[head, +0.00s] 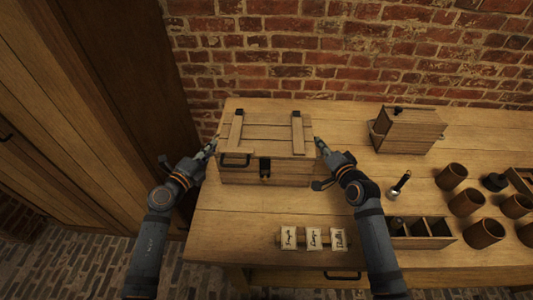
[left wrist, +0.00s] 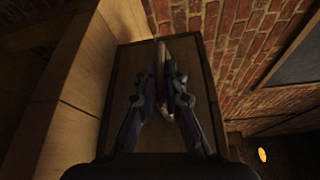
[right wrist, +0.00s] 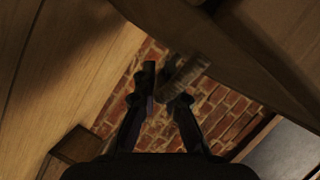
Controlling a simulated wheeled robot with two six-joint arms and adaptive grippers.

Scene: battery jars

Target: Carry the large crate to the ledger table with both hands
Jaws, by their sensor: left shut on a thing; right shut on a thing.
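The large crate (head: 265,133) is a closed wooden box with two lid battens, a dark front latch and dark metal fittings. It is at the left end of the wooden table, level; I cannot tell whether it touches the tabletop. My left gripper (head: 214,145) is shut on its left end; in the left wrist view the fingers (left wrist: 163,60) meet in front of a dark end panel (left wrist: 128,75). My right gripper (head: 319,142) is shut on its right end; in the right wrist view the fingers (right wrist: 165,85) close on a blurred handle-like piece (right wrist: 187,72). I cannot identify a ledger table.
The table (head: 225,220) also holds a smaller wooden box (head: 408,132), several brown cups (head: 466,202), a divided tray (head: 425,242) and three labelled pieces (head: 314,238). A brick wall (head: 290,60) stands behind. Tall wooden panelling (head: 110,100) is at left; brick floor (head: 70,265) shows below.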

